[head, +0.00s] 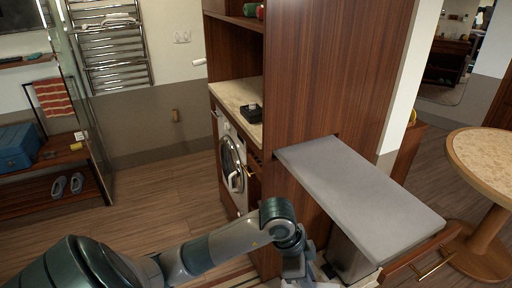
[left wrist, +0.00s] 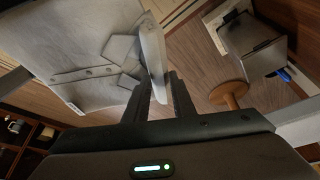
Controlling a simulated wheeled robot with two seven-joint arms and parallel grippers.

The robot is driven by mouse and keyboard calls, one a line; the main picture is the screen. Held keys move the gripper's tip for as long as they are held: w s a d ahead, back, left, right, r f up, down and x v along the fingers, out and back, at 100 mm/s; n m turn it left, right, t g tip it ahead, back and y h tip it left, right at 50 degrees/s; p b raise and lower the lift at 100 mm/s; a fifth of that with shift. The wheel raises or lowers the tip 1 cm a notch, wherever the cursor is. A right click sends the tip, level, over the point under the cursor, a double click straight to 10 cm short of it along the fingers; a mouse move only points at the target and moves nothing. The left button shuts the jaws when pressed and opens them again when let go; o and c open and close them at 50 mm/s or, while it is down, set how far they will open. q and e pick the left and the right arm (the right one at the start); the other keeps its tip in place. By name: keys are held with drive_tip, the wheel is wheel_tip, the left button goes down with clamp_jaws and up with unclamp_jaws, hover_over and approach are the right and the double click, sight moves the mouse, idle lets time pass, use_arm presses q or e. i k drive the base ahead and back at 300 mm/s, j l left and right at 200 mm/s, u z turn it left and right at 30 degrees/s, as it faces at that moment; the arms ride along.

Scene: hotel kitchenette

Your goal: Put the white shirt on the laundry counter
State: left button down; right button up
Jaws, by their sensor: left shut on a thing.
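The white shirt (left wrist: 85,50) is folded, with its collar and a row of buttons showing, and fills the upper left of the left wrist view. My left gripper (left wrist: 158,85) is shut on its edge, with a pale flap of cloth standing between the fingers. In the head view my left arm reaches in to the bottom middle, and the fingertips and most of the shirt are hidden or out of frame. The laundry counter (head: 229,90) is a pale stone top above a washing machine (head: 232,165), beyond the arm. My right gripper is not in view.
A small black tray (head: 249,113) sits on the counter. A tall wood panel (head: 320,75) stands at the counter's right, and a grey padded board (head: 360,185) juts out beside it. A round table (head: 485,160) is at right. The floor left of the washer is clear.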

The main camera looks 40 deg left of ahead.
sight(249, 88)
drive_tip(key=i+j+z, duration=0.1)
drive_tip(key=j+z, duration=0.15)
drive_tip(key=j, duration=1.55)
drive_tip(key=j+z, duration=0.25)
drive_tip(key=j, duration=1.55)
drive_tip(key=j+z, duration=0.1)
drive_tip(key=j, duration=1.1)
